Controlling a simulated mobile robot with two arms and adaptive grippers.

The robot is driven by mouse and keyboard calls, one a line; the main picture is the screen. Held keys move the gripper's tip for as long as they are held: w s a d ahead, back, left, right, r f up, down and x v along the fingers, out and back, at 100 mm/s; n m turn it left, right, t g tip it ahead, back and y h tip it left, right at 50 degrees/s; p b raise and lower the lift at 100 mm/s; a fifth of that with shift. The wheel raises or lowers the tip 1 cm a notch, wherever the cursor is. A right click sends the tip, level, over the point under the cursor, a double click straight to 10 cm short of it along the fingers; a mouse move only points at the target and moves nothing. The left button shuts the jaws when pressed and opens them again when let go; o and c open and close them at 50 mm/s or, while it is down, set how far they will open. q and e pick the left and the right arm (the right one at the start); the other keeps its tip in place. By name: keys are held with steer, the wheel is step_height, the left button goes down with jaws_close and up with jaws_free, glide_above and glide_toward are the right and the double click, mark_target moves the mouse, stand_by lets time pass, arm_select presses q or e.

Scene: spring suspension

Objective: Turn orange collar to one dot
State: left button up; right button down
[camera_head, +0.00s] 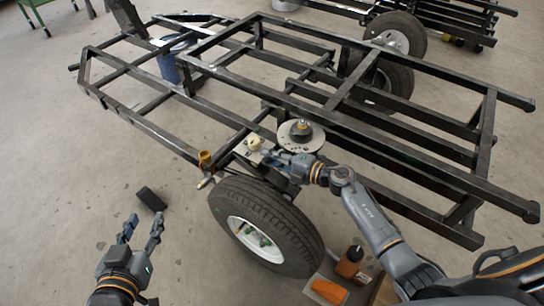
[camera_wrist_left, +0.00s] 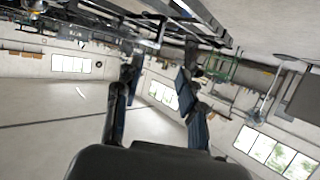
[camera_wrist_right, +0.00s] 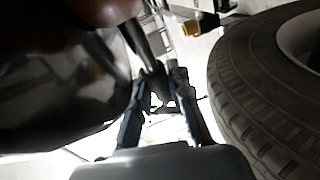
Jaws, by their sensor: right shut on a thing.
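My right gripper (camera_head: 268,154) reaches over the trailer frame just above the near wheel. In the right wrist view its fingers (camera_wrist_right: 163,105) close around a dark rod-like part (camera_wrist_right: 153,80); whether this belongs to the collar is hidden. A brass-orange cup-shaped part (camera_head: 205,158) sits at the frame's near edge, left of the gripper. A yellow-orange part (camera_wrist_right: 190,27) also shows in the right wrist view, apart from the fingers. I cannot make out dots on either. My left gripper (camera_head: 143,230) is open and empty above the floor at the lower left.
The black trailer frame (camera_head: 165,105) spans the scene, with the near wheel (camera_head: 262,215) below my right gripper. A round metal plate (camera_head: 301,136) lies just behind it. A dark block (camera_head: 151,199) is near my left gripper. An orange item (camera_head: 329,291) lies at the bottom.

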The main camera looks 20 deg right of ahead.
arm_select(q)
steer(key=s+a+f+g+y+p, duration=0.1)
steer(key=s+a+f+g+p, duration=0.1)
steer(key=s+f+g, duration=0.2)
steer(key=s+a+f+g+y+p, duration=0.1)
steer(key=s+f+g, duration=0.4)
steer(key=s, duration=0.6)
steer(key=shift+a+n+g+y+p, duration=0.3)
steer(key=shift+a+g+y+p, duration=0.15)
steer(key=shift+a, duration=0.75)
arm_select(e)
steer(key=shift+w+a+m+t+h, duration=0.1)
steer(key=shift+w+m+t+h, duration=0.7)
steer(key=shift+w+m+h, duration=0.7)
steer(key=shift+w+a+m+t+h, duration=0.1)
steer(key=shift+w+m+t+h, duration=0.9)
steer(key=shift+h, duration=0.7)
steer(key=shift+w, duration=0.15)
steer(key=c, duration=1.2)
jaws_free()
arm_select(q)
steer(key=shift+w, duration=0.1)
arm_select(e)
steer(key=v, duration=1.2)
